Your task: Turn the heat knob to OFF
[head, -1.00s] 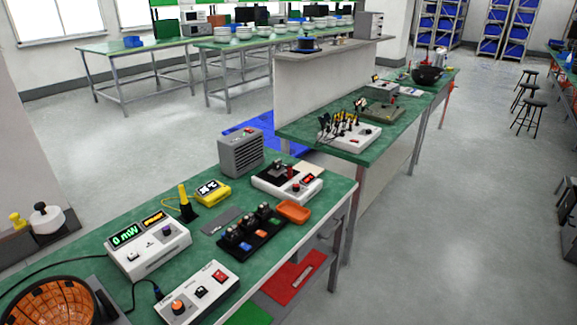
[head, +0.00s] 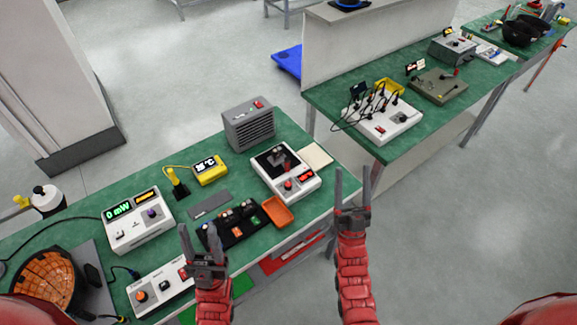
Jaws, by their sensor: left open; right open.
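No knob label is readable, so I cannot tell which one is the heat knob. A red knob (head: 288,184) sits on the front of a white unit (head: 302,187) with a dark plate and a red display. An orange knob (head: 141,296) is on a white control box (head: 152,301) with a red switch, at the table's front left. A dark purple knob (head: 152,213) is on the 0 mW meter (head: 124,231). My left gripper (head: 203,230) is open and empty, seen in front of the black tray. My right gripper (head: 353,185) is open and empty, right of the white unit.
A black tray (head: 259,238) with small parts and an orange dish (head: 278,212) are on the green table. A yellow thermometer (head: 210,169) and grey heater-like box (head: 248,123) stand behind. An orange-lined bowl (head: 48,282) is at left. Another green bench (head: 325,94) stands at right.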

